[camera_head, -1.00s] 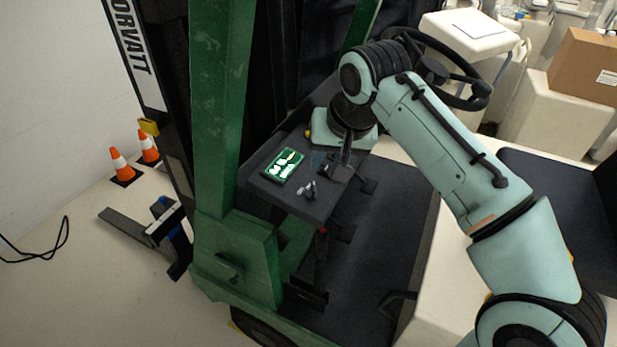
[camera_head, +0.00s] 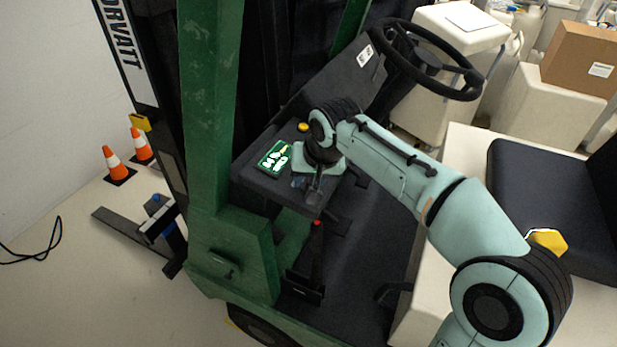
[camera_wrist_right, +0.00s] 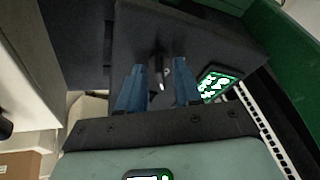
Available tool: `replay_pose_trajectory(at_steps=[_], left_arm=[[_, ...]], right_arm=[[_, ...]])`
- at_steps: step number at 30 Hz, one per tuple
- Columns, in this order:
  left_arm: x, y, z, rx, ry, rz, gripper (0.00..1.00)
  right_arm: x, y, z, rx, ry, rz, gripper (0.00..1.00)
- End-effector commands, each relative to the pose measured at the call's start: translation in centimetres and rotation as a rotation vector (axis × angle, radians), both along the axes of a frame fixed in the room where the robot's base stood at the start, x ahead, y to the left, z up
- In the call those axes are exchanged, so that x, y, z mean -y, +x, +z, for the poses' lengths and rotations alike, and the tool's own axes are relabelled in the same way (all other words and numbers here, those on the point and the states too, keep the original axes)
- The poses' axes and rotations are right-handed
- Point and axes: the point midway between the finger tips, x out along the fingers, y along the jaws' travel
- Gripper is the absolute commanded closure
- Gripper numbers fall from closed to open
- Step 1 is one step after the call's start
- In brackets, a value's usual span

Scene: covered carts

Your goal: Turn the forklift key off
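The forklift key (camera_wrist_right: 165,72) is a small dark and silvery piece on the black dash panel (camera_wrist_right: 215,40). In the right wrist view it shows between the two blue fingers of my right gripper (camera_wrist_right: 157,88). The fingers are apart, with a gap on each side of the key. In the head view my right gripper (camera_head: 311,187) is over the front of the dash panel and hides the key. The green lit display (camera_head: 273,158) is just left of it. My left gripper is not in view.
The steering wheel (camera_head: 425,62) rises behind my right arm. A yellow-topped button (camera_head: 303,127) is on the dash. A red-tipped lever (camera_head: 317,222) stands below the panel. The green mast post (camera_head: 208,110) is left, the black seat (camera_head: 540,190) right.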

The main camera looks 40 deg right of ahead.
Motion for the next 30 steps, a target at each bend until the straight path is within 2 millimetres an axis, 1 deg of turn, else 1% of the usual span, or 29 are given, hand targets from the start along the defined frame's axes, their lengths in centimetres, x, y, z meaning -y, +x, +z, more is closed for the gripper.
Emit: replay_pose_trajectory(at_steps=[2,3,5,6,14,20,26,30], left_arm=[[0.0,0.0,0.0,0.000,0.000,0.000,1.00],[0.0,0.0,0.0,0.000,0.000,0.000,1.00],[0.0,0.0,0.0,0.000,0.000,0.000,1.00],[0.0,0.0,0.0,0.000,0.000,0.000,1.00],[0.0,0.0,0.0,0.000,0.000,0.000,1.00],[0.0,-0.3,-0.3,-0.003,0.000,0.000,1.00],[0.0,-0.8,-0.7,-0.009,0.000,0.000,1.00],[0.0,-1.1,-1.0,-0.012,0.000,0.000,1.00]], right_arm=[[0.0,0.0,0.0,0.000,0.000,0.000,0.66],[0.0,0.0,0.0,0.000,0.000,0.000,0.79],[0.0,0.0,0.0,0.000,0.000,0.000,0.98],[0.0,0.0,0.0,0.000,0.000,0.000,1.00],[0.0,0.0,0.0,0.001,-0.002,0.010,1.00],[0.0,0.0,0.0,0.008,-0.012,0.071,1.00],[0.1,-0.1,-0.1,0.021,-0.038,0.204,1.00],[0.1,-0.1,0.0,0.035,-0.061,0.328,1.00]])
